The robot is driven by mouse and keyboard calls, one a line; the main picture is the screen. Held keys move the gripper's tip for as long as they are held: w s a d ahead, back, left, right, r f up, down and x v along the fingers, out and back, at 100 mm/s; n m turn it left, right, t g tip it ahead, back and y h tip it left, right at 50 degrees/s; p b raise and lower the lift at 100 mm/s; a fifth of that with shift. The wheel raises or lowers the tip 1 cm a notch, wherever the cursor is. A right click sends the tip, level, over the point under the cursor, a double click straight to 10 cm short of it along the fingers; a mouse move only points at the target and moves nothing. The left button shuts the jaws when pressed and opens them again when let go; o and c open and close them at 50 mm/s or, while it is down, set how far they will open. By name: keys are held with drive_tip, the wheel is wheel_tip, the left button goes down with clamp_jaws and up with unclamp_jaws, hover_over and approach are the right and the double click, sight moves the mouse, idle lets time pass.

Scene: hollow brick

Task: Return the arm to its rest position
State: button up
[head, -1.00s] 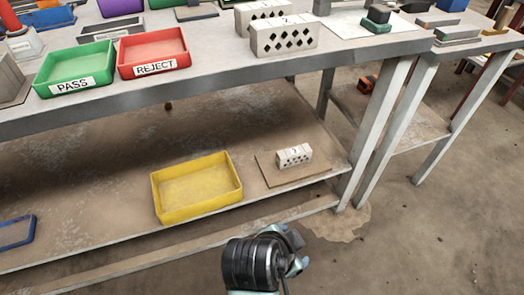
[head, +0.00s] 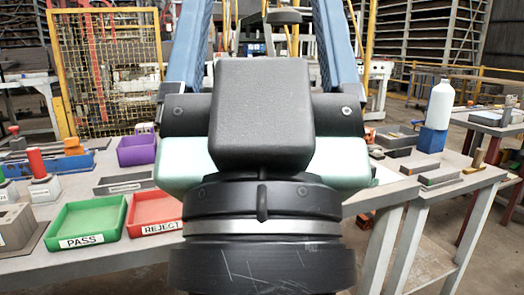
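My gripper (head: 265,30) is raised close in front of the head camera, pointing up and away. Its two blue fingers stand wide apart at the left and right, with background showing between them, and their tips run out of the top of the picture. I see nothing held between them. My black wrist (head: 262,235) and the dark box on it fill the middle of the view. They hide the middle of the workbench, and no hollow brick shows.
A grey workbench (head: 90,268) stands behind my arm. On it are a green PASS tray (head: 85,240), a red REJECT tray (head: 158,230) and a purple bin (head: 137,151). A yellow mesh fence (head: 105,70) is behind.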

wheel_tip(320, 180, up, 35)
drive_tip(key=p, duration=3.2)
drive_tip(key=shift+f, duration=0.2)
drive_tip(key=shift+w, duration=0.1)
